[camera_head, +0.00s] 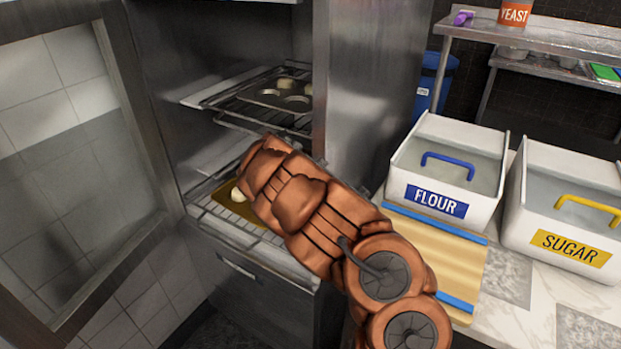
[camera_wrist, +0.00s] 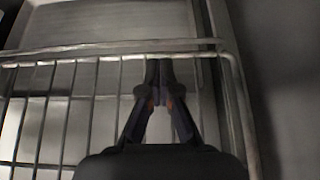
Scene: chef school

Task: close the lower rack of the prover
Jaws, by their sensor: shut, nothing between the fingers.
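The prover (camera_head: 365,90) stands open, with its glass door (camera_head: 55,150) swung out to the left. Its lower rack (camera_head: 212,209) is a wire shelf carrying a gold tray (camera_head: 228,190) with pale dough, partly hidden behind my copper arm. My arm reaches into the prover from the lower right and hides my gripper in the head view. In the wrist view my gripper (camera_wrist: 158,68) is shut and empty, its fingertips by a wire rack's crossbar (camera_wrist: 100,48). I cannot tell whether they touch it.
To the right, a counter holds a flour bin (camera_head: 445,165), a sugar bin (camera_head: 565,205) and a wooden board (camera_head: 430,250). A drawer front (camera_head: 265,285) lies below the lower rack.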

